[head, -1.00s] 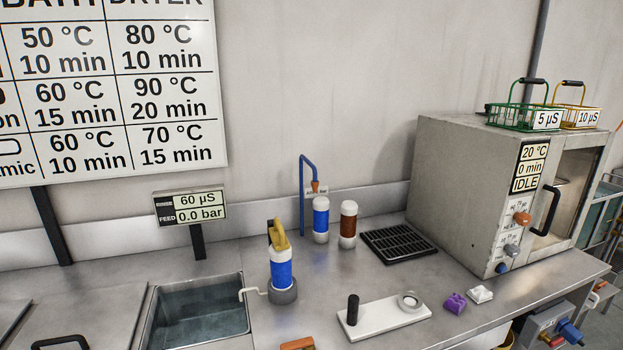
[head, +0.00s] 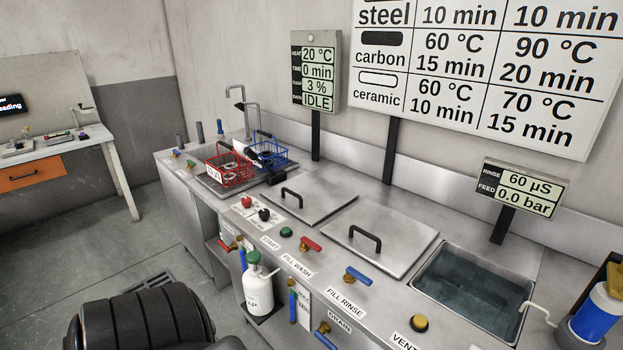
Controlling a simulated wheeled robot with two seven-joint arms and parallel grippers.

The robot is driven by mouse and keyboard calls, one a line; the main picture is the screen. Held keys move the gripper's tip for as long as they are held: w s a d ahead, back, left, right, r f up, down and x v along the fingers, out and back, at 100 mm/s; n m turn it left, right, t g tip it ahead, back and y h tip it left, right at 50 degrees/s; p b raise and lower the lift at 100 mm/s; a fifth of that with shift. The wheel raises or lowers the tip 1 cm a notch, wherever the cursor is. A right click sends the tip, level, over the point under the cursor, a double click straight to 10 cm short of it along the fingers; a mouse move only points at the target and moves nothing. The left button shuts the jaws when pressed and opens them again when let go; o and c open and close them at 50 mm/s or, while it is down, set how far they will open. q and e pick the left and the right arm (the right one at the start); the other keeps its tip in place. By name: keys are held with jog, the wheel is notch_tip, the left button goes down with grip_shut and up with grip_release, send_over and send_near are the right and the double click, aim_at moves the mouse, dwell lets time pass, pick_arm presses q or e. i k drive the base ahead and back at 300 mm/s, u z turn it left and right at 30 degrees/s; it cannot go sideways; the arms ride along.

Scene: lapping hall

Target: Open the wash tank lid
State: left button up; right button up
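Two flat grey metal lids lie shut on the steel bench in the head view. The left lid (head: 312,204) has a black bar handle (head: 291,196) and lies behind the START and FILL WASH labels. The right lid (head: 385,252) has a black bar handle (head: 366,236) and lies between the left lid and an open water tank (head: 465,284). No label on either lid names it, so I cannot tell for certain which is the wash tank's.
A red basket (head: 229,170) and a blue basket (head: 270,150) stand at the sink, left of the lids. Red (head: 311,244) and blue (head: 357,276) valve handles line the front edge. A white bottle (head: 258,290) stands below. The lid tops are clear.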

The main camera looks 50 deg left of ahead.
aim_at(312, 199)
jog(key=u, duration=3.1)
jog(key=i, duration=2.55)
jog(key=z, duration=3.25)
